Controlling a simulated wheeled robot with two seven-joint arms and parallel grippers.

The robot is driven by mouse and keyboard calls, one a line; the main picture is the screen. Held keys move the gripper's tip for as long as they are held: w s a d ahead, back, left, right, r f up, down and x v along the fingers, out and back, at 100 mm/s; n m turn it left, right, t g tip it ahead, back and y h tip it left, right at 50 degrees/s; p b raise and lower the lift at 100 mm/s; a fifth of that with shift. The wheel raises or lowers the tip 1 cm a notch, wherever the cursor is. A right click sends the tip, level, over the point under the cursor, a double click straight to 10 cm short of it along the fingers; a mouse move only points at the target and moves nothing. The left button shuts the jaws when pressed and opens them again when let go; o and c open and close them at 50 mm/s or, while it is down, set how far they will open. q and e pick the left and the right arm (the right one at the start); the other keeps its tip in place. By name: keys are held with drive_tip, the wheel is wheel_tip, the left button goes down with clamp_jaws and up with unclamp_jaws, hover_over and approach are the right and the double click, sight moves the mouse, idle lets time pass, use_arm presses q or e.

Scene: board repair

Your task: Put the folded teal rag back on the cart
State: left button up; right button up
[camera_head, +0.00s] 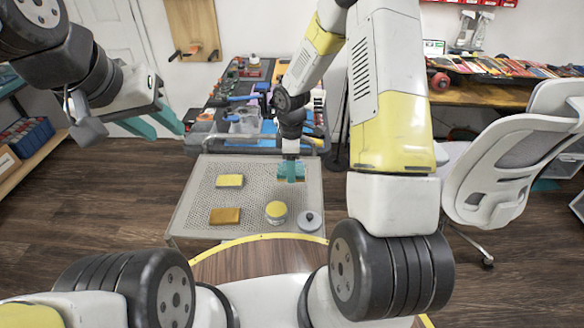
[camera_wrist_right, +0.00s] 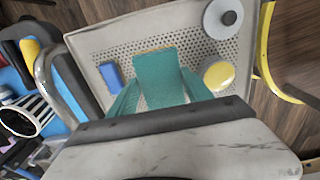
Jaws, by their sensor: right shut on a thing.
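The folded teal rag (camera_wrist_right: 160,76) shows between the teal fingers of my right gripper (camera_wrist_right: 158,98) in the right wrist view. In the head view, my right gripper (camera_head: 291,171) points down over the right part of the cart's grey perforated top (camera_head: 200,205), shut on the rag. The rag is hard to tell from the teal fingers there. Whether it touches the cart top I cannot tell. My left gripper (camera_head: 170,134) is open and empty, raised at the upper left, away from the cart.
The cart top holds a yellow sponge (camera_head: 229,181), a brown block (camera_head: 225,216), a yellow-topped tin (camera_head: 276,211) and a round grey lid (camera_head: 309,220). A small blue block (camera_wrist_right: 111,74) lies near the rag. A cluttered bench (camera_head: 240,100) stands behind; an office chair (camera_head: 515,150) is at right.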

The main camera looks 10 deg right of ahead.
sight(291, 191)
wheel_tip(291, 191, down, 7)
drive_tip(key=shift+f, duration=0.15)
drive_tip(key=shift+f, duration=0.15)
drive_tip(key=o, duration=1.2)
